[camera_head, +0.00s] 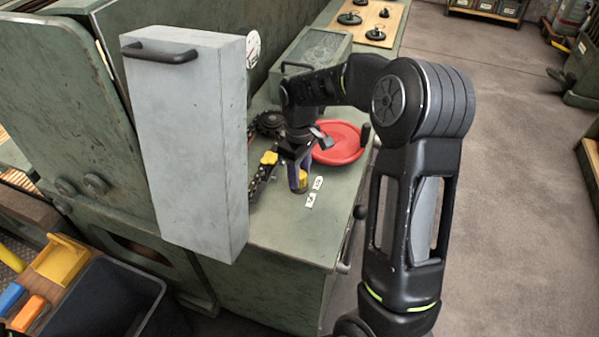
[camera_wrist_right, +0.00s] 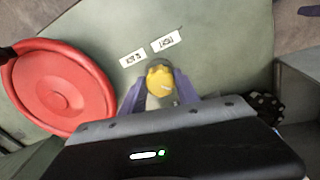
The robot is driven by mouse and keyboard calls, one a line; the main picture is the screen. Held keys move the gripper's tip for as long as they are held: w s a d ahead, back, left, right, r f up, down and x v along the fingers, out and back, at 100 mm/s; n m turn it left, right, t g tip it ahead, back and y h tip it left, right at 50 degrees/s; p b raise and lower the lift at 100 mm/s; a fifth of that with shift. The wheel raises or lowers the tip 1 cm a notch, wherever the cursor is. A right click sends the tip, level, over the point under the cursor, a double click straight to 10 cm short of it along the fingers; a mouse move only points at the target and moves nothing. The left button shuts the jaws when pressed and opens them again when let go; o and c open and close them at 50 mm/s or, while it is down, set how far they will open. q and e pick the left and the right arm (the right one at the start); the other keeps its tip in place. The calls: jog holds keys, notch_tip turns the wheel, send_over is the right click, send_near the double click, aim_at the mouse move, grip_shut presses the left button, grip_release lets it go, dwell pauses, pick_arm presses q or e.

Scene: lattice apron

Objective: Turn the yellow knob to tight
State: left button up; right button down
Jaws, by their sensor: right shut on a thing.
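The yellow knob (camera_head: 303,180) sits on the green apron top, close to two small white labels (camera_head: 313,191). In the right wrist view the knob (camera_wrist_right: 160,79) is between the two purple fingers of my right gripper (camera_wrist_right: 160,88), with the labels (camera_wrist_right: 150,49) just beyond it. My right gripper (camera_head: 299,178) reaches down from above and is shut on the knob. The label words are too small to read surely, and which one the knob points to cannot be told. My left gripper is not in view.
A red handwheel (camera_head: 338,143) lies beside the gripper; it also shows in the right wrist view (camera_wrist_right: 60,85). A second yellow part (camera_head: 268,158) and a dark chain (camera_head: 262,175) are to its left. A tall grey box (camera_head: 190,140) with a black handle stands at left.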

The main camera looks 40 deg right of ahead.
jog(key=n, duration=0.4)
jog(key=shift+n, duration=0.3)
jog(key=n, duration=0.4)
jog(key=shift+n+p, duration=0.4)
jog(key=c, duration=0.9)
grip_release()
notch_tip(320, 180, up, 8)
jog(key=shift+f+b, duration=0.1)
jog(key=shift+b, duration=0.2)
